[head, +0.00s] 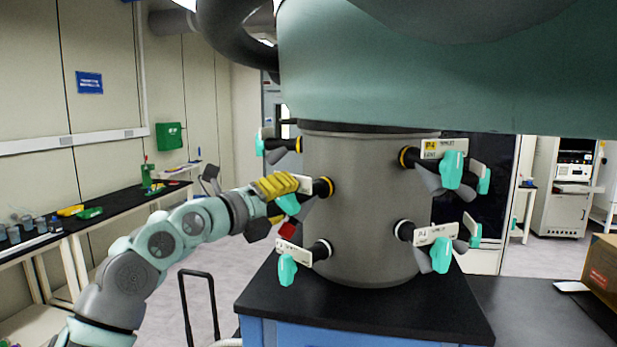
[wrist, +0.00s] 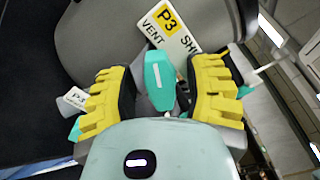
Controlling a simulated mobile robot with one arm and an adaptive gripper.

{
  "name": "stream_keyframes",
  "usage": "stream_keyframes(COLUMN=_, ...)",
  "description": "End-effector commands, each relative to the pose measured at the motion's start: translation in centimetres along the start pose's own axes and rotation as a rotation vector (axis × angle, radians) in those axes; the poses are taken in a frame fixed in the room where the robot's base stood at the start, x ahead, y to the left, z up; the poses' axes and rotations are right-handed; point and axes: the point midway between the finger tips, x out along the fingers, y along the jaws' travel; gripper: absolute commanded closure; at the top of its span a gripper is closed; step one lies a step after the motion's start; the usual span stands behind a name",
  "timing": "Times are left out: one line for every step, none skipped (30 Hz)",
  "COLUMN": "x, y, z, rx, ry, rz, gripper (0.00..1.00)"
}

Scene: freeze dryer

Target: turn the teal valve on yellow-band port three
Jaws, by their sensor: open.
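The teal valve (head: 289,204) of port three is on the left side of the grey cylinder (head: 365,210), on a black stub with a yellow band (head: 328,187). In the wrist view its teal handle (wrist: 160,82) lies between my yellow fingers, below a white tag (wrist: 187,30) reading P3 and VENT. My gripper (head: 279,203) is open around the handle, one finger on each side. In the wrist view my gripper (wrist: 162,88) shows slim gaps beside the handle, though contact is hard to judge. In the head view the fingers partly cover the valve.
A lower-left teal valve (head: 287,270) hangs close below my gripper. A P4 valve (head: 452,170) and a lower-right valve (head: 441,255) are across the cylinder; another valve (head: 259,143) is behind. A black bench (head: 20,255) stands left. A small red piece (head: 288,229) shows under my gripper.

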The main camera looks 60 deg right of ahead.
Motion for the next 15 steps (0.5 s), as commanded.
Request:
stream_keyframes(x=0.17, y=-0.06, z=-0.08, rx=0.0, ry=0.002, rz=-0.001, gripper=0.5)
stream_keyframes(x=0.19, y=-0.03, z=-0.08, rx=0.0, ry=0.002, rz=-0.001, gripper=0.5)
stream_keyframes(x=0.2, y=0.0, z=-0.07, rx=0.0, ry=0.001, rz=0.0, gripper=0.5)
stream_keyframes(x=0.19, y=0.02, z=-0.07, rx=0.0, ry=0.001, rz=0.0, gripper=0.5)
stream_keyframes(x=0.18, y=0.03, z=-0.06, rx=0.0, ry=0.001, rz=0.0, gripper=0.5)
stream_keyframes(x=0.16, y=0.03, z=-0.05, rx=0.0, ry=0.001, rz=0.0, gripper=0.5)
stream_keyframes(x=0.16, y=0.03, z=-0.05, rx=0.0, ry=0.001, rz=0.0, gripper=0.5)
stream_keyframes(x=0.15, y=0.03, z=-0.04, rx=0.0, ry=0.0, rz=0.0, gripper=0.5)
stream_keyframes(x=0.14, y=0.03, z=-0.03, rx=0.0, ry=0.0, rz=0.0, gripper=0.46)
stream_keyframes(x=0.13, y=0.03, z=-0.02, rx=0.0, ry=0.0, rz=0.0, gripper=0.5)
stream_keyframes(x=0.12, y=0.03, z=-0.01, rx=0.0, ry=0.0, rz=0.0, gripper=0.53)
stream_keyframes(x=0.12, y=0.03, z=0.0, rx=0.0, ry=0.0, rz=0.0, gripper=0.57)
stream_keyframes(x=0.11, y=0.03, z=0.0, rx=0.0, ry=0.0, rz=0.0, gripper=0.6)
stream_keyframes(x=0.11, y=0.03, z=0.01, rx=0.0, ry=-0.001, rz=0.0, gripper=0.63)
stream_keyframes(x=0.1, y=0.04, z=0.01, rx=0.0, ry=-0.001, rz=0.0, gripper=0.67)
